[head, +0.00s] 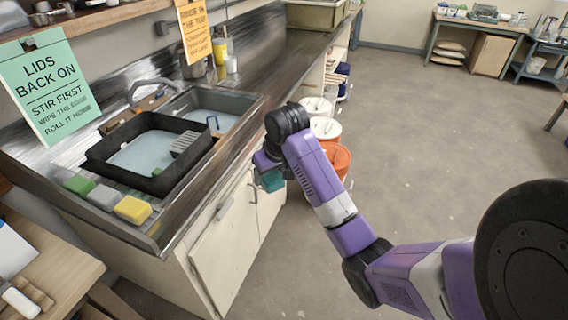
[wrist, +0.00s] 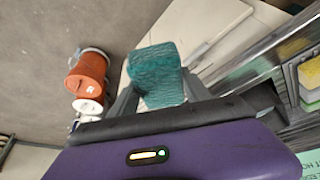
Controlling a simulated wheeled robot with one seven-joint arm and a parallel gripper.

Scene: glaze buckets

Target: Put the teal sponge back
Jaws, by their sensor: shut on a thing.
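My gripper (wrist: 158,95) is shut on the teal sponge (wrist: 157,72), which shows between the fingers in the wrist view. In the head view the teal sponge (head: 271,180) hangs below my wrist, in front of the cabinet doors and beyond the counter's front edge. Green, grey and yellow sponges (head: 132,209) lie in a row on the counter's near end, left of my gripper. The fingertips are partly hidden in the head view.
A dark basin (head: 100,153) sits at the sink, with another basin (head: 228,104) behind it. An orange bucket (head: 341,160) and white-lidded buckets (head: 325,127) stand on the floor beside my arm. Signs (head: 48,85) hang over the counter. Floor to the right is clear.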

